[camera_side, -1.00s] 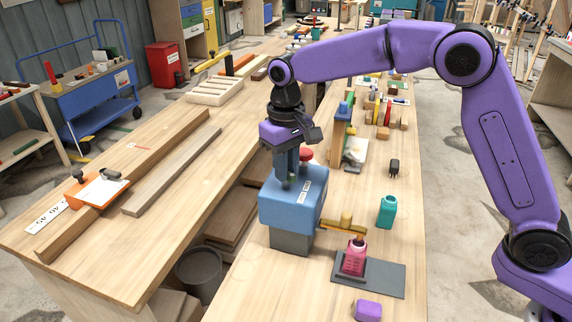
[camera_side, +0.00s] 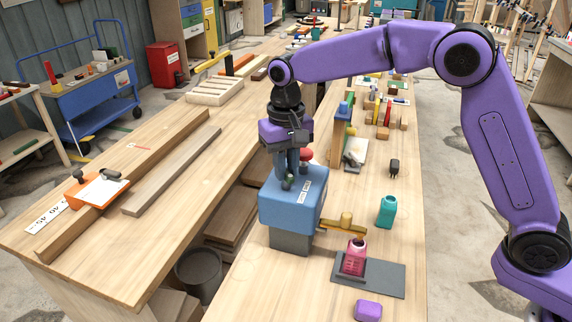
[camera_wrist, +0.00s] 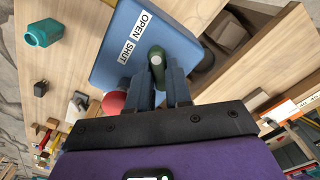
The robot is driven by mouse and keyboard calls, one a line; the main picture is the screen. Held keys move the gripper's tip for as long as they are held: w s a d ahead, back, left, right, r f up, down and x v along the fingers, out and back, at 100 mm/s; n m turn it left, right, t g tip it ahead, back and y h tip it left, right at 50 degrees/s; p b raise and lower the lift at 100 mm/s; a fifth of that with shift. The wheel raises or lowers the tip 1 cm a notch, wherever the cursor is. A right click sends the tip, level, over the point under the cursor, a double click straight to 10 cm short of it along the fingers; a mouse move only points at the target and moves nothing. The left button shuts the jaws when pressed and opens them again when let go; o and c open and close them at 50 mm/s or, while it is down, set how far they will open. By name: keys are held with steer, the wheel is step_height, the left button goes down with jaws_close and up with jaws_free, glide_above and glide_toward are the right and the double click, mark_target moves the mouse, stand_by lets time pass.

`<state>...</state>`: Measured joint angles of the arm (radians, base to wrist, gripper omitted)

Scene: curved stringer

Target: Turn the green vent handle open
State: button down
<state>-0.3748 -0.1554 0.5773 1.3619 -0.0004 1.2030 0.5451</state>
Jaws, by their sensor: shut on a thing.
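The green vent handle (camera_wrist: 157,62) sits on top of the blue box (camera_wrist: 128,37), beside a white label (camera_wrist: 135,38) reading OPEN and SHUT. In the side view the blue box (camera_side: 292,207) stands on a grey base, with the handle mostly hidden. My gripper (camera_wrist: 160,80) points down, its two grey fingers on either side of the handle and shut on it. In the side view my gripper (camera_side: 290,180) is just above the box top. Which word the handle points to is hard to tell.
A red knob (camera_wrist: 114,102) is close beside the fingers. A yellow tap (camera_side: 345,224), a pink bottle (camera_side: 355,258) on a dark grey plate (camera_side: 385,277), a teal bottle (camera_side: 387,211) and a purple block (camera_side: 367,310) stand right of the box.

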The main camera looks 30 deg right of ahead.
mark_target(288, 172)
steer(key=c, duration=1)
jaws_free()
steer(key=shift+c, duration=0.2)
step_height(288, 172, up, 18)
steer(key=shift+f, duration=0.25)
steer(key=shift+s, duration=0.15)
steer(key=s+d+f+n, duration=0.4)
steer(key=s+d+f, duration=0.2)
steer(key=s, duration=0.5)
steer(key=s+d+f+n, duration=0.4)
steer(key=s+d+f, duration=0.2)
steer(key=s, duration=0.5)
steer(key=s+d+f+n, duration=0.4)
steer(key=s+d+f, duration=0.2)
steer(key=s+d, duration=0.4)
steer(key=shift+s+f+n, duration=0.15)
steer(key=shift+s+n, duration=0.25)
steer(key=shift+s, duration=0.6)
